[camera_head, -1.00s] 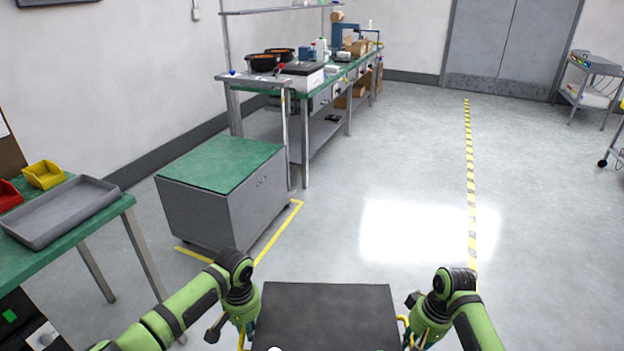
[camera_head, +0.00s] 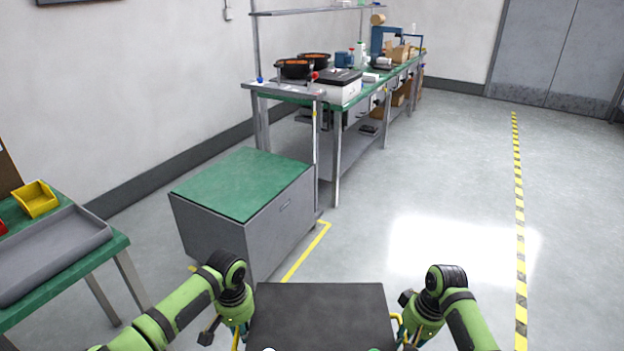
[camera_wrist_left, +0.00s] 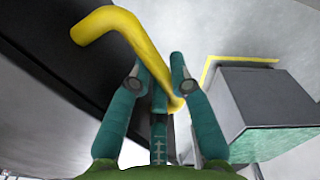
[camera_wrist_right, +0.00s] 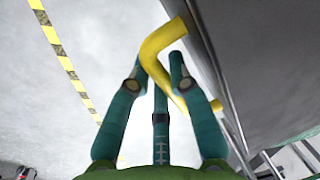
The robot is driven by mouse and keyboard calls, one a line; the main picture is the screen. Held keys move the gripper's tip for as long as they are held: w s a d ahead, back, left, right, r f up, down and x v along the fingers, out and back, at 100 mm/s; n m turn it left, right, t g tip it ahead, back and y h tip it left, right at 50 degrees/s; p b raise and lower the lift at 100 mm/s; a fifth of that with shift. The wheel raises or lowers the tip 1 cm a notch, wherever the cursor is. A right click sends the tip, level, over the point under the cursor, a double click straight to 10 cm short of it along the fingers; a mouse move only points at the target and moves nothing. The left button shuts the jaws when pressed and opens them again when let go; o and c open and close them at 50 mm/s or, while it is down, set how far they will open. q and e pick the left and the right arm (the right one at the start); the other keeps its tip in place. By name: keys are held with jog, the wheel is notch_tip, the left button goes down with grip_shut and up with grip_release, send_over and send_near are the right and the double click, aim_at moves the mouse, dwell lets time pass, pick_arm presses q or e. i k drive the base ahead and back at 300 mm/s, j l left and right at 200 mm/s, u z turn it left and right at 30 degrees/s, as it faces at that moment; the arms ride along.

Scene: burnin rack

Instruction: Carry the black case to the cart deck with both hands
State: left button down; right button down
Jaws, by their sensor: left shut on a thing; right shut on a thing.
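The black case (camera_head: 320,315) is held level in front of me, between my two arms, at the bottom of the head view. It has yellow handles on its sides. My left gripper (camera_wrist_left: 165,75) is shut on the left yellow handle (camera_wrist_left: 115,22), with the case's dark side next to it. My right gripper (camera_wrist_right: 160,75) is shut on the right yellow handle (camera_wrist_right: 160,42). In the head view the left gripper (camera_head: 238,325) shows at the case's left side, its fingertips partly hidden. I cannot identify the cart deck for certain in the head view.
A grey cabinet with a green top (camera_head: 245,183) stands ahead left, with yellow floor tape (camera_head: 305,252) beside it. A workbench (camera_head: 335,95) with pots and boxes stands behind. A green table with a grey tray (camera_head: 95,232) is at left. The floor on the right is clear.

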aim_at(261, 196)
jog(key=i+j, duration=0.1)
jog(key=i, duration=1.65)
jog(key=i+l+u, duration=0.25)
jog(key=i, duration=0.15)
jog(key=i+l+u, duration=0.1)
jog(key=i+u, duration=0.15)
jog(key=i, duration=0.15)
jog(key=i+l+u, duration=0.1)
jog(key=i+u, duration=0.3)
jog(key=i+l+u, duration=0.2)
jog(key=u, duration=0.2)
jog(key=i+l+u, duration=0.4)
jog(key=k+j, duration=0.1)
